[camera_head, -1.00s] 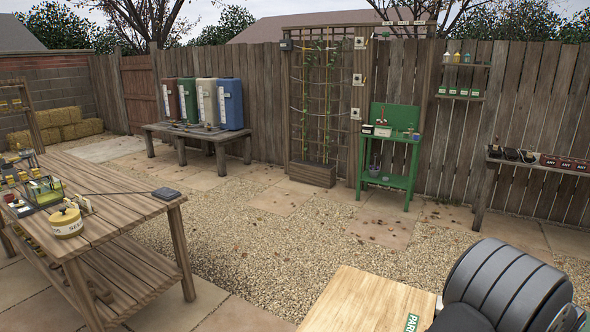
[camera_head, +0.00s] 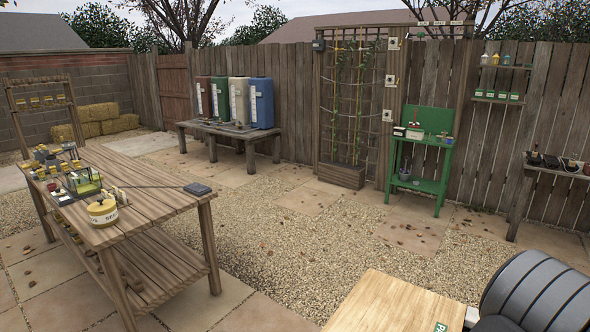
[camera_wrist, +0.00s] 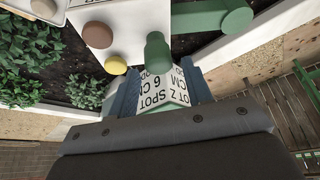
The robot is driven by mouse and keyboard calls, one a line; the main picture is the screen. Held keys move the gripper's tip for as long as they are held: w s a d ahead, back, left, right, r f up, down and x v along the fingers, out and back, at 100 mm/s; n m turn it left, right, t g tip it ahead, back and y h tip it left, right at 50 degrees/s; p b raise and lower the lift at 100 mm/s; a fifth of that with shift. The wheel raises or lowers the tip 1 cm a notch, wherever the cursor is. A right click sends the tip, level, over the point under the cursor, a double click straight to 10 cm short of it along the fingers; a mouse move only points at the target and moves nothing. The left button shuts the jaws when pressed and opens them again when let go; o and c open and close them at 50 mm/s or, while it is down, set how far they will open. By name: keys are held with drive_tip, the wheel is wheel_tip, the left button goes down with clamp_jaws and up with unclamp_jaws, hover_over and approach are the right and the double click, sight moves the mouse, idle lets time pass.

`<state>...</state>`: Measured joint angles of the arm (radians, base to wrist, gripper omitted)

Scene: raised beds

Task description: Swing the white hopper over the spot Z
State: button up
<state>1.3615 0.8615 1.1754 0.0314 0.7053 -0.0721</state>
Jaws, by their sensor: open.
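My gripper (camera_wrist: 154,76) shows in the wrist view with its two blue-grey fingers apart. Between and just beyond the fingers is a white tag (camera_wrist: 165,94) whose partly hidden lettering includes "Z SPOT" and "6 CM". A green knob (camera_wrist: 158,52) stands just above the tag; I cannot tell whether a finger touches either. A white panel or body (camera_wrist: 131,20) with brown and yellow knobs lies beyond; I cannot tell whether it is the white hopper. No white hopper can be made out for certain in the head view, and the gripper is not seen there.
Leafy plants (camera_wrist: 30,60) in soil are at left, beside a pale bed edge. In the head view, a wooden bench (camera_head: 150,208) stands left and a pale wooden board (camera_head: 395,302) in front. Open gravel (camera_head: 300,250) lies between.

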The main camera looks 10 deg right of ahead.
drive_tip(key=shift+r, duration=2.8)
wheel_tip(320, 180, down, 7)
drive_tip(key=shift+f, duration=0.15)
drive_tip(key=shift+a, duration=0.5)
drive_tip(key=shift+d, duration=0.15)
